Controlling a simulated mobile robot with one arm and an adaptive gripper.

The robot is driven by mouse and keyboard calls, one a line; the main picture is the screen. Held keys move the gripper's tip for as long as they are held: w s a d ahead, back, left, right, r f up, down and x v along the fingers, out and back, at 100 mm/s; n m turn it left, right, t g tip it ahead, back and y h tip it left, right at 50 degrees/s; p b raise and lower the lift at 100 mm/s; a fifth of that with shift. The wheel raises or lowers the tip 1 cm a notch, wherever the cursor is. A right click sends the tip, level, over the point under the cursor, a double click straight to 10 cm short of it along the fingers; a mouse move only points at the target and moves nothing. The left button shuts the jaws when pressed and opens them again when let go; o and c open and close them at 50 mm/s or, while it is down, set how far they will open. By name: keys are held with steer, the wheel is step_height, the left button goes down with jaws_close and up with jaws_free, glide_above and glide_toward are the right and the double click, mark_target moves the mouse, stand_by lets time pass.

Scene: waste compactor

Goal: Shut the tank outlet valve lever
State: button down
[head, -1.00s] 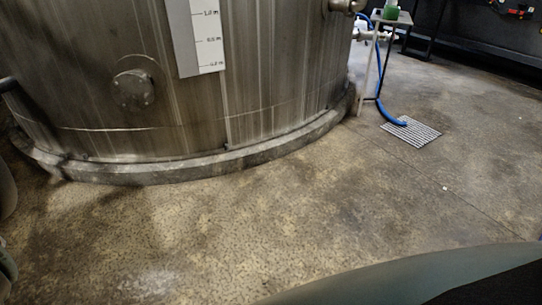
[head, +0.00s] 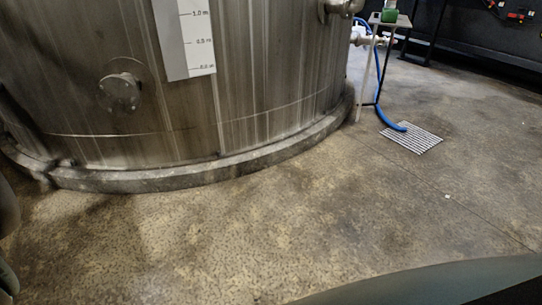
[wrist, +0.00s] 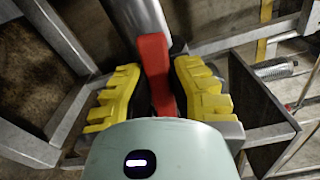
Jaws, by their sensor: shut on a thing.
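A red lever (wrist: 153,58) shows in the wrist view, between the two yellow-padded fingers of my gripper (wrist: 155,75). My gripper is shut on it, with a pad on each side. The lever's upper end meets a grey metal pipe (wrist: 138,14) and runs roughly in line with it in this picture. The valve body is not clearly visible, and my gripper's housing covers the lower end of the lever. The large steel tank (head: 265,75) fills the upper left of the head view. Neither the lever nor my gripper shows there.
Grey metal frame bars (wrist: 68,112) lie close around my gripper, and a spring-like part (wrist: 275,69) is at right. In the head view, a small stand (head: 390,20), a blue hose (head: 388,120) and a floor grate (head: 412,137) are right of the tank. The front floor is clear.

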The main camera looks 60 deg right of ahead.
steer(key=shift+w+r+m, duration=0.2)
steer(key=shift+r+m, duration=0.15)
steer(key=shift+m, duration=0.15)
steer(key=c, duration=0.8)
jaws_free()
steer(key=shift+s, duration=0.1)
